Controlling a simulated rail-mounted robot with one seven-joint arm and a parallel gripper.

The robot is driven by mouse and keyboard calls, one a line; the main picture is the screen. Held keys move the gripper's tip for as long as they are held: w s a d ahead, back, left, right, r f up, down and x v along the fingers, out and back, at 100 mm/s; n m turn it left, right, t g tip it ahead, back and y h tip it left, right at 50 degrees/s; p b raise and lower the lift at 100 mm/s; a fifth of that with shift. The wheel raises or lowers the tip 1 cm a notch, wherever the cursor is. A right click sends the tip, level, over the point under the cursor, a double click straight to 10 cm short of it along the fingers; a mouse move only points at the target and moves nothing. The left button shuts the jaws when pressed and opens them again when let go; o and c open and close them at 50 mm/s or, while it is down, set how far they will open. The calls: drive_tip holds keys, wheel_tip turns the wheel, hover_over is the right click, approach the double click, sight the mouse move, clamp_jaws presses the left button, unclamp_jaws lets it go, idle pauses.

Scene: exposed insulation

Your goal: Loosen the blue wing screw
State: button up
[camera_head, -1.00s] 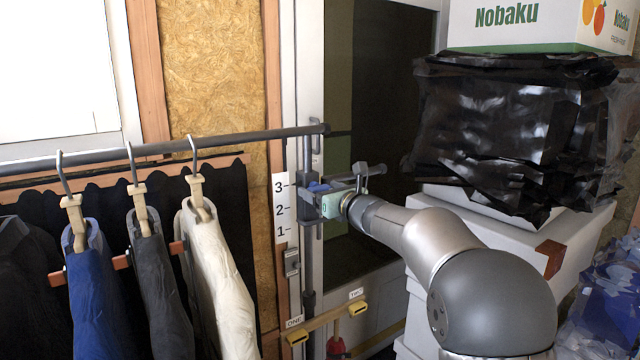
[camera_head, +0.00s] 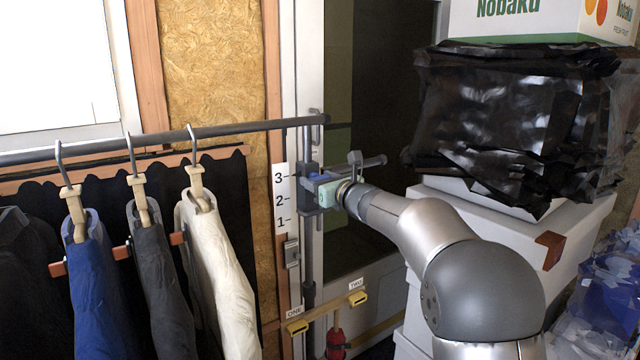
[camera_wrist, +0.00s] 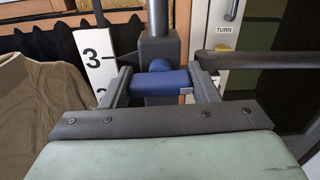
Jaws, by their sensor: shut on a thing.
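The blue wing screw (camera_wrist: 165,82) sits on the dark clamp block (camera_wrist: 160,48) of the vertical post in the wrist view. Its wide blue part lies crosswise between my two fingers. My gripper (camera_wrist: 160,74) is shut on it, one dark finger at each end. The number strip (camera_head: 281,200) marked 1, 2, 3 is just left of the post, and the clamp is near the 3.
A grey horizontal rail (camera_head: 240,128) with hanging clothes (camera_head: 215,260) reaches the post from the left. Black-wrapped stacks and white boxes (camera_head: 500,225) stand close on the right of my arm.

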drive_tip(key=n+b, duration=0.1)
drive_tip(key=b, duration=0.1)
drive_tip(key=n+b, duration=0.1)
drive_tip(key=b, duration=0.1)
drive_tip(key=shift+f+n, duration=0.35)
drive_tip(key=shift+n, duration=0.05)
drive_tip(key=n+b, duration=0.2)
drive_tip(key=b, duration=0.1)
drive_tip(key=shift+n+b, duration=0.4)
drive_tip(key=n+b, duration=0.3)
drive_tip(key=shift+r+n+b, duration=0.1)
drive_tip(key=shift+n+b, duration=0.2)
drive_tip(key=n+b, duration=0.3)
drive_tip(key=shift+n, duration=0.3)
drive_tip(key=n+b, duration=0.3)
drive_tip(key=n, duration=0.2)
drive_tip(key=n+b, duration=0.2)
drive_tip(key=n, duration=0.3)
drive_tip(key=shift+r, duration=0.1)
drive_tip(key=shift+r+n, duration=0.1)
drive_tip(key=shift+n, duration=0.4)
drive_tip(key=o, duration=1)
